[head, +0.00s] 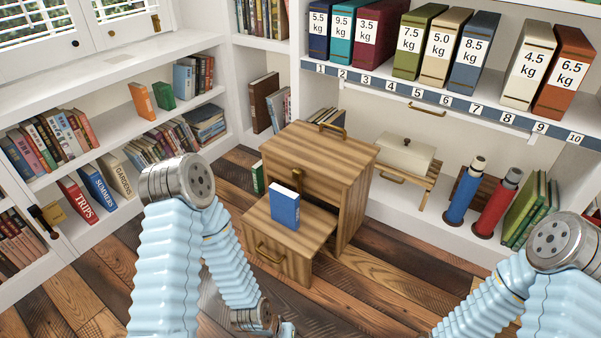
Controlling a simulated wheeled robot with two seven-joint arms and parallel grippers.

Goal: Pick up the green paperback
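A small green book (164,96) stands on the upper left shelf, just right of an orange book (141,101). Another green book (258,178) stands upright at the left side of the wooden cabinet, partly hidden by it. Several larger green books (524,211) lean together at the lower right. I cannot tell from the covers which one is the paperback. My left arm comes down at the left centre and its wrist leaves the bottom edge; its gripper is not in view. My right arm is at the lower right, and its gripper is also out of view.
A wooden cabinet (327,157) stands in the middle with its lower drawer (270,256) pulled out. A blue book (285,207) stands upright at the drawer. A blue flask (465,192) and a red flask (497,205) stand at right. Plank floor (105,275) is open at lower left.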

